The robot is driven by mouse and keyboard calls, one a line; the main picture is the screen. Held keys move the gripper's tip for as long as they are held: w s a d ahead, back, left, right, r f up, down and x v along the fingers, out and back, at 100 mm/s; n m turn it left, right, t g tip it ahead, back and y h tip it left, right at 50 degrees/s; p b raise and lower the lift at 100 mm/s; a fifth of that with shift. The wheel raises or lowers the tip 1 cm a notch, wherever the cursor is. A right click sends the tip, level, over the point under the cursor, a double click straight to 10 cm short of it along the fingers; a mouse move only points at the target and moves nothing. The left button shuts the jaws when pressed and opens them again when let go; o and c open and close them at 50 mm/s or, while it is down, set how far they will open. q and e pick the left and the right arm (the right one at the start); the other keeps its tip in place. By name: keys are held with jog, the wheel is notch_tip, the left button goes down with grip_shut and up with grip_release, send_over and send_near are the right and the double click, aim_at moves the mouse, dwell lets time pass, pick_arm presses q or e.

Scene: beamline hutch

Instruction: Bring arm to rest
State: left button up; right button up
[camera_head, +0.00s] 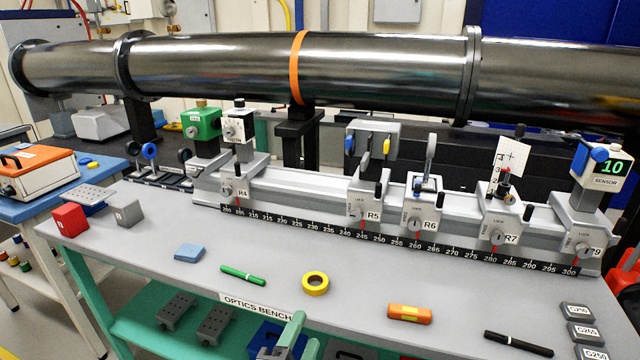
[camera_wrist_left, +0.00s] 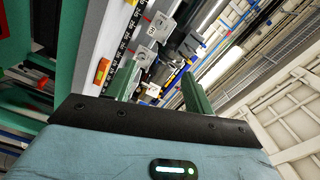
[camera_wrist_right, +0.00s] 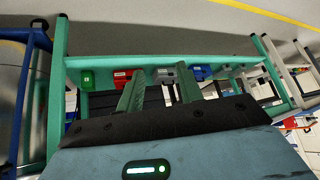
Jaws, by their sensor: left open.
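My left gripper (camera_head: 297,338) shows at the bottom middle of the head view, in front of the bench's front edge, by the label "OPTICS BENCH". In the left wrist view its two green fingers (camera_wrist_left: 160,78) stand apart with nothing between them. My right gripper is not in the head view. In the right wrist view its two green fingers (camera_wrist_right: 160,80) stand apart and empty, with the green bench frame (camera_wrist_right: 58,95) behind them. Which arm the task means cannot be told from the frames.
The grey bench top (camera_head: 150,260) holds a rail of carriers (camera_head: 400,232), a green marker (camera_head: 243,275), yellow tape (camera_head: 315,284), an orange block (camera_head: 410,314), a black pen (camera_head: 518,343) and a blue pad (camera_head: 190,253). A lower shelf (camera_head: 140,305) lies beneath.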

pick_arm(q)
jog(key=s+a+f+n+g+y+p, duration=0.1)
jog(key=s+a+f+n+g+p, duration=0.1)
jog(key=s+a+f+n, duration=0.35)
jog(key=s+a+f+n+g+y+p, duration=0.1)
jog(key=s+a+f+n+g+p, duration=0.1)
jog(key=s+f, duration=0.5)
jog(key=s+a+f+n+g+p, duration=0.1)
jog(key=s+a+f+n, duration=0.3)
jog(key=s, duration=0.5)
jog(key=s+a+f+n+g+y+p, duration=0.1)
jog(key=s+a+f+n+g, duration=0.2)
jog(key=s, duration=0.7)
jog(key=a+f+n, duration=0.1)
jog(key=a+f, duration=0.1)
jog(key=a, duration=0.1)
jog(key=shift+f+y+p, duration=0.3)
jog(key=shift+p, duration=0.05)
pick_arm(e)
jog(key=w+r+t, duration=0.1)
jog(key=w+r, duration=0.3)
jog(key=r, duration=0.4)
jog(key=shift+w+d+r+t, duration=0.15)
jog(key=shift+w+d+t, duration=0.1)
jog(key=shift+d+t, duration=0.15)
pick_arm(q)
jog(key=shift+w, duration=0.1)
pick_arm(e)
jog(key=shift+w+a, duration=0.1)
jog(key=shift+a, duration=0.05)
